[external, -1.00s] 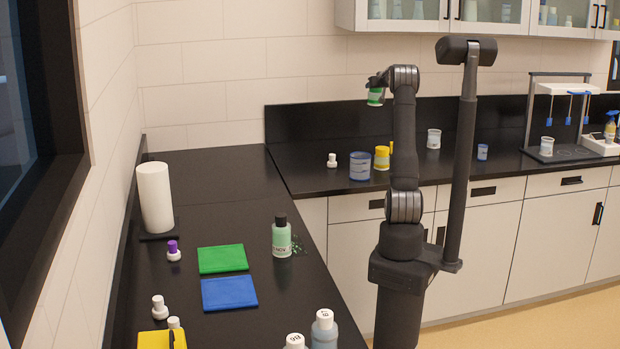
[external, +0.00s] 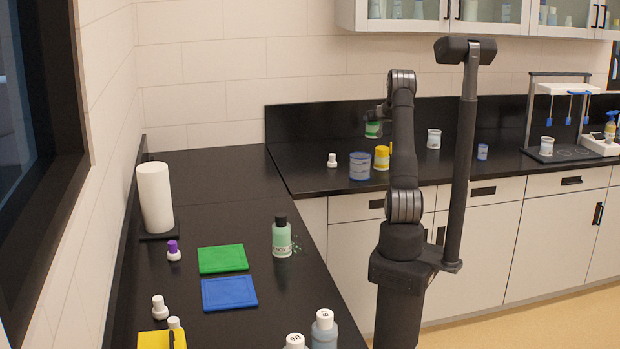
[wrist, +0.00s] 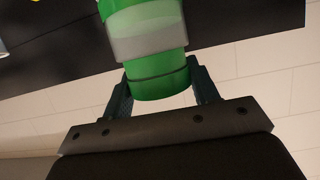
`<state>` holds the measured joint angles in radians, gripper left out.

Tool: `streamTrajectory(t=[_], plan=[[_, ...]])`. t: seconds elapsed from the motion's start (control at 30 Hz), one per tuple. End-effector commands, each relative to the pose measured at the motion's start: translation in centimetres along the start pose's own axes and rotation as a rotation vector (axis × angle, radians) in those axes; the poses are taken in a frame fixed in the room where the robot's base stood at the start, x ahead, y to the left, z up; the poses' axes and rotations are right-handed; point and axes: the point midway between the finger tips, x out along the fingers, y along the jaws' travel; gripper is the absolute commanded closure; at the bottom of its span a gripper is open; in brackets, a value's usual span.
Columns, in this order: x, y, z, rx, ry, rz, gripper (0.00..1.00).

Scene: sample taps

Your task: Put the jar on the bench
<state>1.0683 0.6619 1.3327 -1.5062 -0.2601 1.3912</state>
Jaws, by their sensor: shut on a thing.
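In the external view the jar (external: 373,130) shows small and green, held in the air in front of the black backsplash. My gripper (external: 376,116) is just above it and partly dark against the backsplash. The black bench (external: 300,180) lies below the jar, with a gap between them.
A rack with blue taps (external: 560,88) stands at the right. The bench's left rear part is clear.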

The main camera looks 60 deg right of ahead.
Motion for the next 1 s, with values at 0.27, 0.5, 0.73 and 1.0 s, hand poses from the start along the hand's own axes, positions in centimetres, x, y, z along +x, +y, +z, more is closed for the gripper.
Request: streamTrajectory(t=[0.27,0.5,0.73,1.0], plan=[[4.1,-4.6,1.8,0.001,0.000,-0.004,0.87],[6.9,-7.6,3.0,0.001,-0.001,-0.003,0.87],[8.2,-9.0,3.5,0.000,0.001,-0.001,0.87],[8.9,-9.1,4.9,0.001,-0.002,-0.002,0.87]])
